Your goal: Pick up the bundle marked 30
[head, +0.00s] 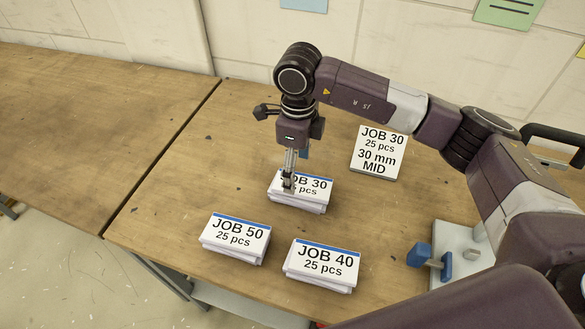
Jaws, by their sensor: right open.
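The bundle marked JOB 30 (313,192) is a stack of white sheets with a blue top edge, lying flat on the wooden table. My right gripper (288,184) points down over the bundle's left part and hides some of its print. It is open. I cannot tell whether its fingers touch the paper. The bundle marked JOB 50 (235,237) lies in front and to the left. The bundle marked JOB 40 (323,261) lies in front of it. My left gripper is not in view.
A sign reading JOB 30, 25 pcs, 30 mm MID (378,152) stands behind to the right. A light metal device with blue parts (468,250) sits at the right. The wooden table (160,200) is clear at the left, with a seam between two tops.

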